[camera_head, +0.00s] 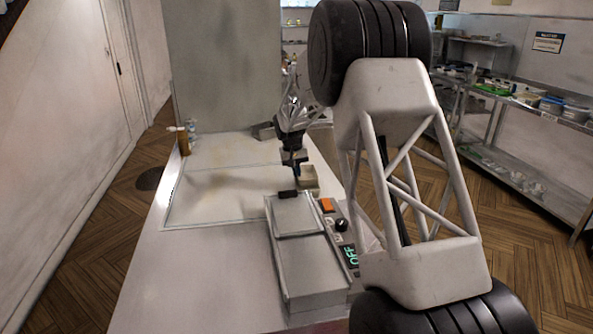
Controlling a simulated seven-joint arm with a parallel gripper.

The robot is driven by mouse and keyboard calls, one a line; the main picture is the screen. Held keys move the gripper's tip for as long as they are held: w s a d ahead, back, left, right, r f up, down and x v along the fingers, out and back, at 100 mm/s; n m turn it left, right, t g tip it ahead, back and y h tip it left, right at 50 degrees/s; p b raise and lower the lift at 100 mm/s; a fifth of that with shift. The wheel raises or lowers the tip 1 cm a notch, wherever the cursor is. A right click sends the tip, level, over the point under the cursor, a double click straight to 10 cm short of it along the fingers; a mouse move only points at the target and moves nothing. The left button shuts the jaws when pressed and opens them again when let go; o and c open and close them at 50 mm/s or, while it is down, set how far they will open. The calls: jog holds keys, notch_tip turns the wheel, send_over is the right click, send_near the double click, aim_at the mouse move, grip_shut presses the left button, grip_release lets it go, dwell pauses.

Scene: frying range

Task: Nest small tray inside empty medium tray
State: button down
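My gripper (292,158) hangs over the far right part of the counter, small and far from the camera. Its dark fingers are too small to tell whether they are open or hold anything. A small cream, open-topped tray (307,178) sits just below and right of the fingers, near the counter's right edge. I cannot tell whether the fingers touch it. A grey container (263,132) stands at the far edge of the counter, left of the gripper and partly hidden. I cannot tell for sure which of these is the small or medium tray.
A grey appliance (308,267) with a black knob, an orange button and an "OFF" display stands on the front right of the counter (190,280). Bottles (184,140) stand at the far left. My arm blocks the right side. The counter's left and front are clear.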

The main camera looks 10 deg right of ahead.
jog(key=shift+f, duration=0.7)
dwell(0.7)
jog(key=c, duration=1.3)
grip_release()
jog(key=shift+r, duration=0.15)
jog(key=shift+r, duration=2.9)
